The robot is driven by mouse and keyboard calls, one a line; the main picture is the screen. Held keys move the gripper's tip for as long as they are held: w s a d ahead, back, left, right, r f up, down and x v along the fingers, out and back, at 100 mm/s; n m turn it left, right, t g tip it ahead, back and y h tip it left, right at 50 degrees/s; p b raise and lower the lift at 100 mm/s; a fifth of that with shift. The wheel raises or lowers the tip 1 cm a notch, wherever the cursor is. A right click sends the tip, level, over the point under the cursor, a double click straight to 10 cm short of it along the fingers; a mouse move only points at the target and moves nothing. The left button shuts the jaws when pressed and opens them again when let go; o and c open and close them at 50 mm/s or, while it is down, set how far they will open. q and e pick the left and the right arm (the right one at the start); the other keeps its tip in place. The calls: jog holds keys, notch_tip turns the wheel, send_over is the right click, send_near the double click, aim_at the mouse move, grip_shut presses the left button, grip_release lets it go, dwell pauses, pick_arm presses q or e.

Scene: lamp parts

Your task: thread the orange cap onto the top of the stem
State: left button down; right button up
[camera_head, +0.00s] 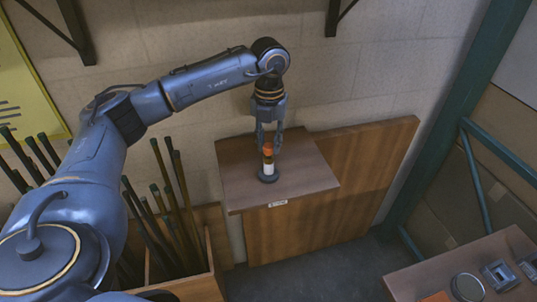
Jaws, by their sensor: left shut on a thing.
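The orange cap (267,149) is between the fingers of my left gripper (268,147), which points straight down and is shut on it. The stem (268,168) is light coloured and stands upright on a dark round base (268,178) on the small wooden table. The cap is right at the top of the stem; whether it is seated on the thread cannot be told at this size. My right gripper is not in view.
The wooden table (235,190) is otherwise bare around the base. A crate of dark rods (165,225) stands at left. Another table (430,277) at bottom right holds metal parts (497,275) and a round item (467,288). A green steel frame (450,110) stands at right.

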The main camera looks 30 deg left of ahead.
pick_arm(q)
jog(key=shift+s+d+f+m, duration=0.15)
jog(key=shift+f+m, duration=0.15)
jog(key=shift+m, duration=0.2)
jog(key=m, duration=0.3)
jog(key=shift+f+b, duration=0.15)
jog(key=shift+b, duration=0.15)
jog(key=m, duration=0.3)
jog(key=shift+d, duration=0.1)
jog(key=shift+m, duration=0.5)
jog(key=m+b, duration=0.1)
jog(key=m, duration=0.2)
jog(key=shift+d+m, duration=0.1)
jog(key=shift+m, duration=0.2)
jog(key=m, duration=0.3)
jog(key=shift+s, duration=0.1)
